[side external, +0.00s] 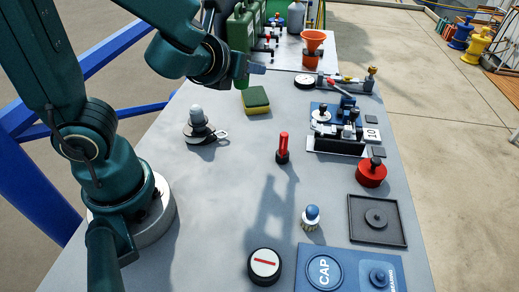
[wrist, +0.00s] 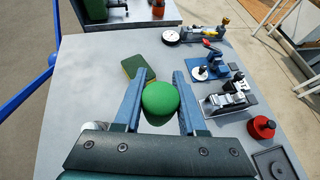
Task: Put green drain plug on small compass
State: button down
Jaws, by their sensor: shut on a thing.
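The green drain plug (wrist: 160,98) is round-topped and sits between the two fingers of my gripper (wrist: 158,90) in the wrist view. In the side view my gripper (side external: 252,72) is over the table's far left part, with a bit of the green plug (side external: 241,83) showing below it. A small round white dial with a dark rim (side external: 305,81) lies at the back right, apart from my gripper; it also shows in the wrist view (wrist: 171,36). A black-rimmed white disc with a red bar (side external: 264,266) stands at the front. I cannot tell for certain which is the small compass.
A yellow-green sponge (side external: 255,100) lies close to my gripper. A red-handled upright tool (side external: 283,147), a grey-topped fitting (side external: 199,128) and a red knob (side external: 371,173) stand on the table. An orange funnel (side external: 313,42) stands at the back. The table's middle is mostly clear.

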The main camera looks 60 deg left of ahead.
jog(key=d+r+m+t+h, duration=0.1)
jog(key=d+r+m+h, duration=0.2)
jog(key=d, duration=0.5)
jog(key=s+a+f+n+g+y, duration=0.2)
jog(key=s+f+n+g+y, duration=0.45)
jog(key=n+g+y, duration=0.5)
jog(key=n+g+h, duration=0.8)
jog(key=n+h, duration=1.6)
jog(key=n, duration=0.7)
send_over(262, 287)
notch_tip(262, 287, down, 5)
jog(key=shift+f, duration=1.95)
